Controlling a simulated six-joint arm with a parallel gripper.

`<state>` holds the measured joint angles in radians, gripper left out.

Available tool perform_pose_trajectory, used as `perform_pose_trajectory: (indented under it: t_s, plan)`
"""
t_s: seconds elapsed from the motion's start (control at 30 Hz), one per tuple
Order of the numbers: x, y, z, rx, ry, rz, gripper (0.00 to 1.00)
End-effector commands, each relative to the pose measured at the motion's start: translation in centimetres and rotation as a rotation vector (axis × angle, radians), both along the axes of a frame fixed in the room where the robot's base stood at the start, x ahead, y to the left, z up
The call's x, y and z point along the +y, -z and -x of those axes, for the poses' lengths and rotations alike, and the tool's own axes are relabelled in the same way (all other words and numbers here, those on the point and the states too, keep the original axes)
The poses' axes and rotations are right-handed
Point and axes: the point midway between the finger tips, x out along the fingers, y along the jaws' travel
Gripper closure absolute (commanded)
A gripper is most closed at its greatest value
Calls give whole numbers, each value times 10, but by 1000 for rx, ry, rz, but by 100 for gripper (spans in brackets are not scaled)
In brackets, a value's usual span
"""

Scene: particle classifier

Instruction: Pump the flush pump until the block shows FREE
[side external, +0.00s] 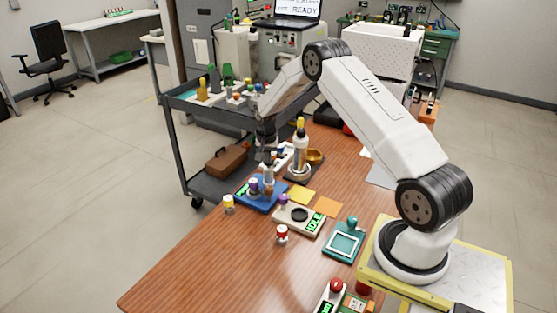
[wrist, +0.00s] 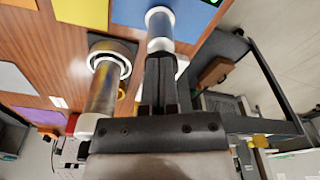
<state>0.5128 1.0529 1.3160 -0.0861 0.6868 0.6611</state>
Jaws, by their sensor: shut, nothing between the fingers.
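The blue block (side external: 268,204) lies on the wooden table with a small lit green display (side external: 243,190), its word too small to read. A pale, banded upright post, which looks like the flush pump (side external: 268,185), stands on this block. In the wrist view the post (wrist: 160,25) is a grey-blue cylinder with white bands, directly beyond my fingertips. My gripper (side external: 268,160) points down over the post, shut and empty. My fingertips (wrist: 160,58) are at or very near the post's top; I cannot tell whether they touch.
A tall white bottle-like cylinder with a yellow top (side external: 300,150) stands close behind my gripper. A pale block with an IDLE display (side external: 300,219) lies nearer. Small capped jars (side external: 228,203) stand at the table's left edge. A dark cart (side external: 185,140) stands beyond.

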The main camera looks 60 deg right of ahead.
Motion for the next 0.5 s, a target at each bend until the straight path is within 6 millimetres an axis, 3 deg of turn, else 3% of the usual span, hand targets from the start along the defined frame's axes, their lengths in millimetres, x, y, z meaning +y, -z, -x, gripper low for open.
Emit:
perform_pose_trajectory:
  t_s: [0.2,0.5]
  plan:
    - [16,-4,9,6,-2,-4,100]
    - [17,-5,9,5,-1,-2,100]
